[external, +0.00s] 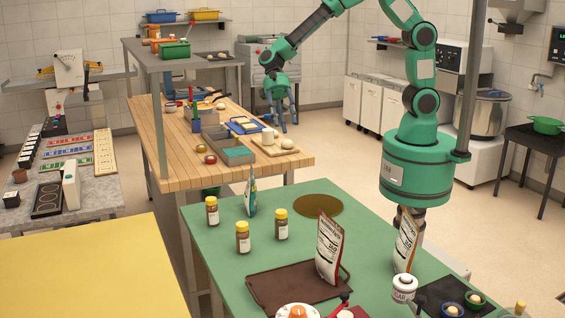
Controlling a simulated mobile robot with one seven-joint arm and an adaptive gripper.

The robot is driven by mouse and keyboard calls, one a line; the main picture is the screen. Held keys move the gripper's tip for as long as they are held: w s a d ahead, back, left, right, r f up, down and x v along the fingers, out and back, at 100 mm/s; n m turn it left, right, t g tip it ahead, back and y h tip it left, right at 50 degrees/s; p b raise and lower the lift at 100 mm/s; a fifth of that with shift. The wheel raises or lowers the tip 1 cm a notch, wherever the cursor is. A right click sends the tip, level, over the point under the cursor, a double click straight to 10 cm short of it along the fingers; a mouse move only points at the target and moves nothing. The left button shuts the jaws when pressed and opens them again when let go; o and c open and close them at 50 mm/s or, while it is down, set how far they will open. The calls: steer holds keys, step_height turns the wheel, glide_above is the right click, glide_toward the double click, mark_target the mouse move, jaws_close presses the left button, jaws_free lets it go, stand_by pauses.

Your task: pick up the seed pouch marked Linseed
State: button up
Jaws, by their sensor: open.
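Three pouches stand upright on the green table. One white and red pouch (329,250) stands on the brown tray (262,290). A second, similar pouch (405,242) stands to the right, below my arm's green base. A third pouch, blue-green and seen nearly edge-on (251,196), stands at the back left among the jars. I cannot read which one is marked Linseed. My gripper (287,121) is open and empty, pointing down. It hangs well behind the pouches, by the right end of the wooden bench, touching none of them.
Yellow-capped jars (242,238) stand on the green table's left part, near a round brown disc (318,205). A dark mat with small bowls (453,309) lies front right. The wooden bench (190,178) carries a grey bin and cups. A vertical post (470,75) rises at right.

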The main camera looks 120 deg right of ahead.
steer(key=w+d+f+m+t+y, duration=0.1)
steer(key=w+d+f+m, duration=0.2)
steer(key=f, duration=0.3)
steer(key=w+d+f+m+t+y, duration=0.2)
steer(key=w+d+f+m, duration=0.1)
steer(key=w+d+f, duration=0.2)
step_height(320, 180, down, 2)
steer(key=shift+w+f+m, duration=0.2)
steer(key=shift+w+m, duration=0.2)
steer(key=shift+w, duration=0.3)
steer(key=shift+a, duration=0.1)
steer(key=b, duration=0.1)
glide_toward(252, 178)
steer(key=shift+f+x, duration=0.25)
steer(key=shift+x, duration=0.85)
steer(key=shift+f+x, duration=0.2)
steer(key=shift+x, duration=0.9)
steer(key=shift+s, duration=0.1)
steer(key=shift+b+x, duration=0.4)
steer(key=shift+x, duration=2.25)
